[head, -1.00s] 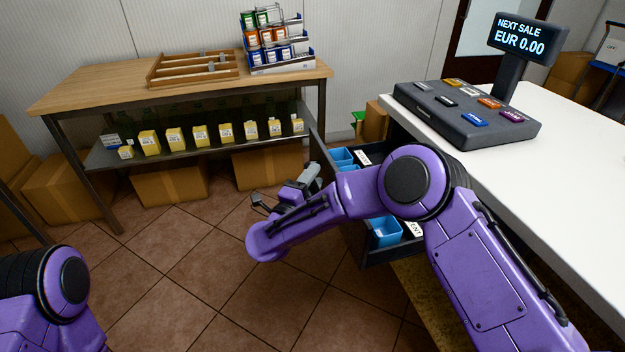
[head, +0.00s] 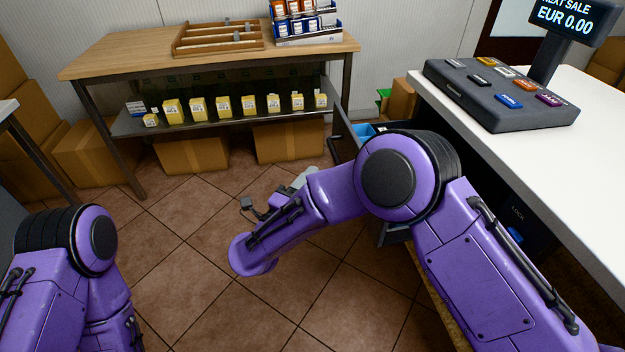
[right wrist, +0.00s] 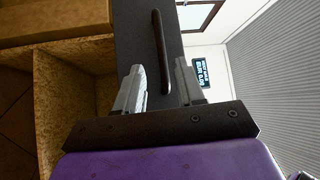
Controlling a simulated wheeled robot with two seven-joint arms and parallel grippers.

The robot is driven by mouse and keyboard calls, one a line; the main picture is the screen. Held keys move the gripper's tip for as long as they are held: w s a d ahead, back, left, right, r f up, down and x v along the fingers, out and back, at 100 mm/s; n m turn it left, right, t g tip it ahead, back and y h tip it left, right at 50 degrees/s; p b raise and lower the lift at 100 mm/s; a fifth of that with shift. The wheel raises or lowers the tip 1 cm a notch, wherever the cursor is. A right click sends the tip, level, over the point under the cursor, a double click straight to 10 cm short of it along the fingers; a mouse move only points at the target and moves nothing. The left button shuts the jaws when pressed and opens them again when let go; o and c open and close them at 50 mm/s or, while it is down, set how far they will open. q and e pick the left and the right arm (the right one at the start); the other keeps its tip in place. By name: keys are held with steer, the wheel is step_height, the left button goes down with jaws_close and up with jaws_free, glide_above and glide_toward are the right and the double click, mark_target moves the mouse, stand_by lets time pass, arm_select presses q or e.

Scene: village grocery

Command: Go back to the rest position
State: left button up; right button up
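My right arm reaches across the head view from the right. Its gripper is mostly hidden there; a grey part of it (head: 300,181) shows behind the forearm. In the right wrist view the gripper (right wrist: 162,85) is open, with its two grey fingers apart and nothing held. A dark drawer front (right wrist: 140,35) with a bar handle (right wrist: 160,50) shows beyond the fingers, with gaps on both sides of the handle. My left arm shows at the lower left of the head view; its gripper is out of view.
The open cash drawer (head: 347,135) with blue compartments is partly behind my right arm. The white counter (head: 605,125) with a keypad (head: 500,92) is at right. A wooden table (head: 120,55) stands behind, cartons below. Tiled floor (head: 190,240) lies clear between my arms.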

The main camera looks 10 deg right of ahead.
step_height(320, 180, down, 4)
steer(key=w+a+n+t+y, duration=0.1)
steer(key=a+n+t+y, duration=0.2)
steer(key=n+y, duration=0.4)
steer(key=s+d+f+n+g+y+p, duration=0.3)
steer(key=s+d+f+n+g+y, duration=0.25)
steer(key=f+n, duration=0.45)
steer(key=s+d+f+g+p, duration=0.2)
steer(key=s+d, duration=0.4)
steer(key=s, duration=0.3)
steer(key=s+d+f+n+g+h+p, duration=0.1)
steer(key=s+d+f+g+p, duration=0.1)
steer(key=s+d, duration=0.4)
steer(key=s+d+f+g+h+p, duration=0.1)
steer(key=s+d+g, duration=0.3)
steer(key=s, duration=1)
steer(key=d+f+p, duration=0.1)
steer(key=d, duration=0.2)
steer(key=shift+f+p, duration=0.35)
